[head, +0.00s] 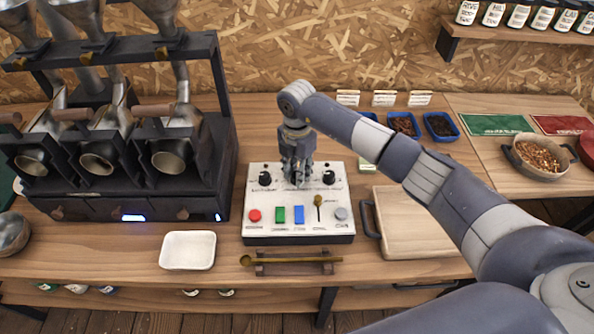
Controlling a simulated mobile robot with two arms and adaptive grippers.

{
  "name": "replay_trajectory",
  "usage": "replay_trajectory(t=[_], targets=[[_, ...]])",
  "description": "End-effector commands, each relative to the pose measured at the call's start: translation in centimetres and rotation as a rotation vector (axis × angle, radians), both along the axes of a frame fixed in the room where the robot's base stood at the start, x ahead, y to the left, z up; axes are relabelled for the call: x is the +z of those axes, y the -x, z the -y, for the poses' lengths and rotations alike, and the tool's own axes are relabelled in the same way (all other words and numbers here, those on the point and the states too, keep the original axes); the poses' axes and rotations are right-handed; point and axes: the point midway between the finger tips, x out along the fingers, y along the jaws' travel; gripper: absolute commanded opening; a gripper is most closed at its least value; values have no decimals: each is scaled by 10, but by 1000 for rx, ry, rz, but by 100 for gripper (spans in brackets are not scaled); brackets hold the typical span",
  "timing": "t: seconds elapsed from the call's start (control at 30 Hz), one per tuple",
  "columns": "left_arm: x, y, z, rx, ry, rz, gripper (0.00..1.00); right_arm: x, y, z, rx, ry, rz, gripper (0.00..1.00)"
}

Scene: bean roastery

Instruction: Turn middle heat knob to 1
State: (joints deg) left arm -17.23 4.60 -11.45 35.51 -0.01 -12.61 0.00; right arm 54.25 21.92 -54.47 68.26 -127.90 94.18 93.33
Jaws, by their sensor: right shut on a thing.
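A white control panel (298,226) stands on the wooden counter. Its left knob (265,178) and right knob (329,177) are black and show on either side of my right gripper. My right gripper (296,178) points down at the panel's upper middle, between those two knobs. It is shut on the middle heat knob, which the fingers hide. I cannot read the knob's setting or the small labels. A red button, a green switch, a blue switch, a lever and a grey button line the panel's lower part. My left gripper is not in view.
A dark roaster rack (120,150) with several metal drums stands at the left. A white tray (188,250) and a brass scoop on a rest (295,262) lie in front. A wooden board (415,225) is right of the panel, below my right arm.

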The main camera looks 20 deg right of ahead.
Motion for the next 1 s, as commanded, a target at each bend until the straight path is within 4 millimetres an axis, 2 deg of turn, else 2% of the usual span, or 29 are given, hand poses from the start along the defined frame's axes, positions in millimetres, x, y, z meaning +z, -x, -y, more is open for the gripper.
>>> replay_trajectory(t=[0.27, 1.0], targets=[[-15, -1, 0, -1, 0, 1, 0, -2, -1, 0, 166, 1, 2, 3], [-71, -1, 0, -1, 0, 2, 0, -3, -1, 0, 863, 0, 2, 3]])
